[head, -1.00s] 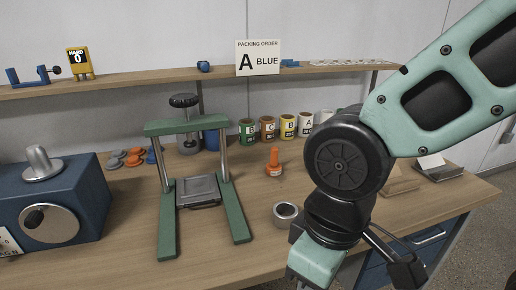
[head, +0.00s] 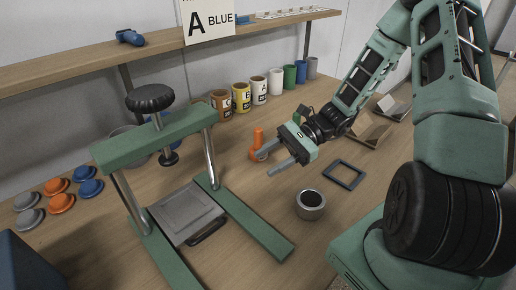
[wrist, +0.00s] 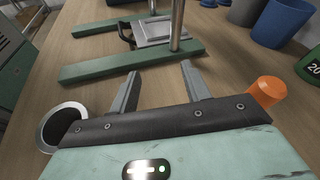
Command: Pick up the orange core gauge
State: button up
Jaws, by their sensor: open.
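The orange core gauge (head: 257,135) stands upright on the table, right of the green press; its lower part is partly covered by my far finger in the head view. In the wrist view the gauge (wrist: 267,89) is at the right, outside the jaws and beyond the right finger, partly hidden by my gripper body. My gripper (head: 264,164) is low over the table, open and empty. In the wrist view its fingers (wrist: 160,72) point toward the press, with bare table between them.
The green press (head: 150,150) with its grey plate stands left. A metal ring-like cup (head: 310,203) and a dark square frame (head: 344,174) lie nearer. Labelled cans (head: 241,97) line the back below the shelf (head: 85,72). Coloured caps (head: 62,202) lie far left.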

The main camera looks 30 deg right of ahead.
aim_at(258, 143)
jog(key=w+d+m+t, duration=0.1)
jog(key=d+m+t, duration=0.2)
jog(key=d, duration=0.1)
jog(key=d+f+m+t, duration=0.1)
jog(key=d+m+t, duration=0.1)
jog(key=d+t, duration=0.1)
jog(key=w+d+f+m+t, duration=0.1)
jog(key=d+m+t, duration=0.2)
jog(key=d, duration=0.1)
jog(key=shift+w+d+f+m, duration=0.2)
jog(key=shift+w+d+m, duration=0.1)
jog(key=shift+w+d, duration=0.1)
jog(key=shift+t, duration=0.3)
jog(key=p+x, duration=0.2)
jog(key=x, duration=0.9)
jog(key=shift+w+a+f, duration=0.15)
jog(key=shift+w, duration=0.2)
jog(key=shift+c, duration=0.4)
grip_shut()
